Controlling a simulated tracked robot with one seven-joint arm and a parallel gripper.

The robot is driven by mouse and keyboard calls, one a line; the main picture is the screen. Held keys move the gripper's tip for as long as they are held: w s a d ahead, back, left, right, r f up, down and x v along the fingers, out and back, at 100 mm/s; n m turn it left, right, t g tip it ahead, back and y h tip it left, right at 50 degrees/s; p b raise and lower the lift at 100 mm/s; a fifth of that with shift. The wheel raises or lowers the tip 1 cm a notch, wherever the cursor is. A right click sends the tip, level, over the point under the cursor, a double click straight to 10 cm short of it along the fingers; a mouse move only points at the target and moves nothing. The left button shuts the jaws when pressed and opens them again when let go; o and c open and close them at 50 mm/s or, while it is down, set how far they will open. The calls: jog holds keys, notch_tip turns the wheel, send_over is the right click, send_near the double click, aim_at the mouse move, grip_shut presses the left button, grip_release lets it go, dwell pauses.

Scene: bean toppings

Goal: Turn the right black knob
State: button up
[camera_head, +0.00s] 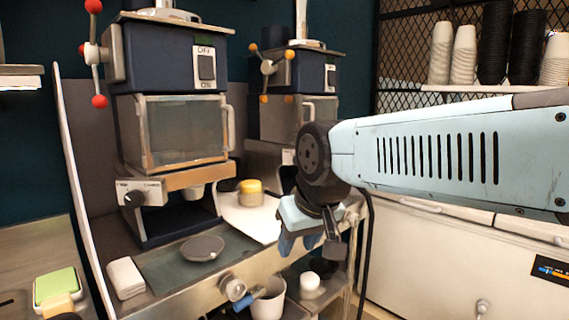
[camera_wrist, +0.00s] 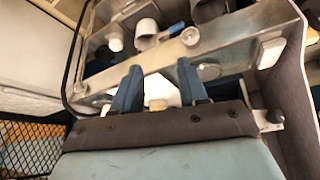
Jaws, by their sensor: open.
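Two dark blue machines stand side by side. The left machine (camera_head: 165,60) has a black knob (camera_head: 132,199) on a light panel low on its front. The right machine (camera_head: 298,75) is partly covered by my arm; only a sliver of its light lower panel (camera_head: 288,157) shows, and I cannot make out a black knob there. My gripper (camera_head: 311,245) is open and empty, pointing down in front of the right machine, apart from it. In the wrist view my two blue fingers (camera_wrist: 159,82) are spread, with the metal counter edge (camera_wrist: 150,65) beyond them.
A yellow-lidded jar (camera_head: 250,192) stands on the counter left of my gripper. A round grey disc (camera_head: 203,248) lies before the left machine. A silver knob (camera_head: 232,287) juts from the counter edge, above a white cup (camera_head: 269,300). A white chest (camera_head: 430,255) stands right.

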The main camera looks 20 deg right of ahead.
jog(key=shift+o, duration=0.8)
jog(key=shift+w, duration=0.15)
jog(key=o, duration=0.3)
jog(key=shift+m+t, duration=0.3)
jog(key=shift+t, duration=0.6)
jog(key=w, duration=0.4)
jog(key=w+a, duration=0.1)
jog(key=w, duration=0.1)
jog(key=shift+w+r, duration=0.25)
jog(key=shift+r, duration=0.1)
jog(key=shift+o, duration=0.2)
jog(key=m+t+h, duration=0.7)
jog(key=t+h, duration=0.1)
send_near(298, 161)
jog(key=x, duration=0.9)
jog(key=shift+w+d+f, duration=0.15)
jog(key=shift+w, duration=0.2)
